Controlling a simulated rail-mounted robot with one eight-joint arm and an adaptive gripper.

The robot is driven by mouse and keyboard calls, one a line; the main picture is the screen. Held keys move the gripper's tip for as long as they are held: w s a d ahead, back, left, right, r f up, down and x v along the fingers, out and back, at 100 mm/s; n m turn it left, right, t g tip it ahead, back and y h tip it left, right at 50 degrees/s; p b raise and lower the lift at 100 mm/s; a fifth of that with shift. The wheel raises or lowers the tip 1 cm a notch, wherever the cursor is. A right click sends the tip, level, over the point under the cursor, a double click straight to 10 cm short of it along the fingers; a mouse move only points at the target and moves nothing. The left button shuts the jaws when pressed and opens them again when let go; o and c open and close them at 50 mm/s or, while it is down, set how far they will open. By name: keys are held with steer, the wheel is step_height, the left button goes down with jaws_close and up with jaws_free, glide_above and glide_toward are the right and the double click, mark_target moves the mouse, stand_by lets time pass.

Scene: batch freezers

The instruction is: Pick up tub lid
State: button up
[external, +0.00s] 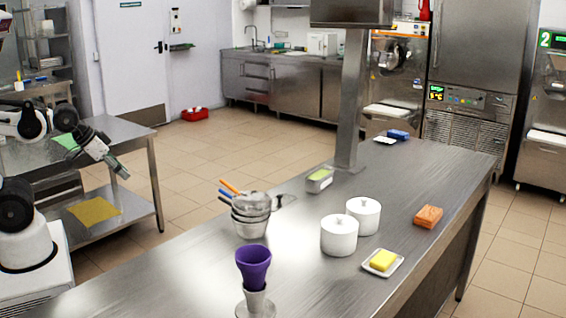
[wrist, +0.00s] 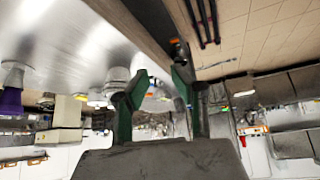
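Two white lidded tubs stand upright side by side on the long steel table. The front tub (external: 339,240) has a white lid (external: 339,221) with a small knob. The rear tub (external: 371,220) has a similar lid (external: 362,204). My gripper (external: 121,173) is far to the left of both tubs, in the air near the side bench. In the tilted wrist view my gripper (wrist: 160,80) has its two green fingers apart with nothing held between them. Pale round shapes beside the left finger are too small to identify surely.
On the steel table (external: 190,270) stand a purple cup stack (external: 253,266), metal bowls with utensils (external: 250,216), a yellow block (external: 383,259) on a white dish and an orange block (external: 428,217). A steel post (external: 352,100) rises behind the tubs. The front-left tabletop is clear.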

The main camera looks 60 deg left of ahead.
steer(key=o, duration=0.4)
